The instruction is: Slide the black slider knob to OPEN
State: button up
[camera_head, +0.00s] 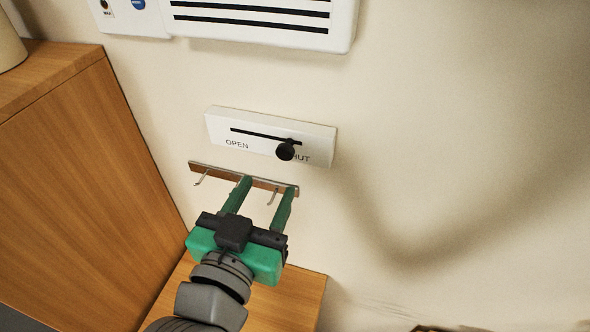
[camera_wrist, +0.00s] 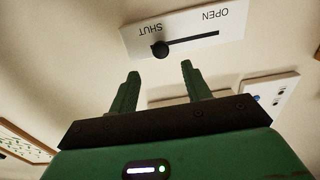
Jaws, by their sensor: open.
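The black slider knob (camera_head: 285,151) sits at the right end of a dark slot, by the SHUT label, on a white wall plate (camera_head: 262,147). OPEN is printed at the plate's left. In the wrist view the plate (camera_wrist: 200,42) appears upside down, with the knob (camera_wrist: 160,50) at its left end by SHUT. My green gripper (camera_head: 267,187) is open and empty, below the plate in the head view. In the wrist view its two fingertips (camera_wrist: 160,70) point toward the plate, roughly either side of the knob, and look apart from it.
A wooden hook rail (camera_head: 218,173) is on the wall just below the plate, partly behind my fingers. A wooden cabinet (camera_head: 85,180) stands at left, with a wooden surface (camera_head: 300,300) below. A white vented unit (camera_head: 262,18) hangs above. The wall at right is clear.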

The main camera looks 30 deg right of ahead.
aim_at(284, 154)
jog(key=p+x, duration=0.1)
jog(key=x, duration=0.6)
jog(key=shift+w+d, duration=0.1)
jog(key=shift+w, duration=0.2)
jog(key=shift+c, duration=0.2)
